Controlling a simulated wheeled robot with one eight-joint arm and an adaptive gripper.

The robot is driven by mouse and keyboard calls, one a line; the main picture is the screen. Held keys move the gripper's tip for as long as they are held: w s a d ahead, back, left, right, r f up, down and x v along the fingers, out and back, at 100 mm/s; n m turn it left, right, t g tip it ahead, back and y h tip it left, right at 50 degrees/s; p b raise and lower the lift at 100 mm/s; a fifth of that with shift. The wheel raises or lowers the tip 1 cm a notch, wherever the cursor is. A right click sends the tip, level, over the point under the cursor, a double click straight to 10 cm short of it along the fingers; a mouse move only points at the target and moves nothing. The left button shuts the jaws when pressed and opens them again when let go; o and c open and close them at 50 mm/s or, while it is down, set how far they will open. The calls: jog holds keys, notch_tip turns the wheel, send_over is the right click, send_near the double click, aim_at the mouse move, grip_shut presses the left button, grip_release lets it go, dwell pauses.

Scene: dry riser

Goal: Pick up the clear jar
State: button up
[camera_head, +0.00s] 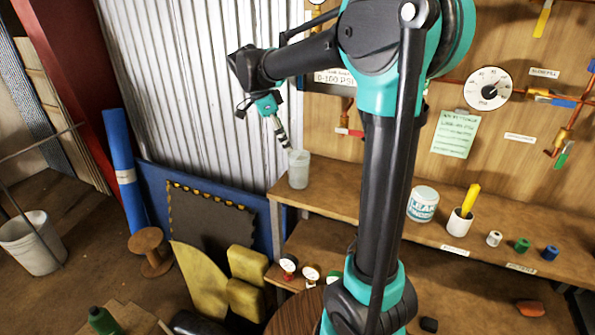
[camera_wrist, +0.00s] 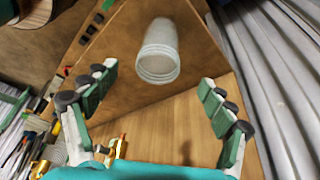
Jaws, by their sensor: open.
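The clear jar (camera_head: 299,169) stands upright at the left end of the wooden shelf (camera_head: 340,190) in the head view. It looks whitish and translucent. My gripper (camera_head: 285,148) is just above and beside the jar's left rim. In the wrist view the jar (camera_wrist: 158,52) lies ahead of my gripper (camera_wrist: 152,95), roughly centred between the two spread fingers, with its ribbed neck toward me. The fingers are open and empty, and I see no contact with the jar. My arm hides the shelf's middle in the head view.
A labelled white tub (camera_head: 423,204), a white cup with a yellow item (camera_head: 459,222) and several small spools stand farther right on the shelf. Corrugated metal (camera_head: 190,80) rises behind the jar. A pressure gauge (camera_head: 488,89) hangs on the wooden wall. The shelf around the jar is clear.

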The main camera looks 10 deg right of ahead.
aim_at(302, 174)
jog(key=x, duration=0.9)
jog(key=shift+d+f, duration=0.2)
jog(key=shift+f, duration=0.15)
jog(key=shift+x, duration=2.7)
jog(key=shift+a, duration=0.15)
jog(key=c, duration=1.1)
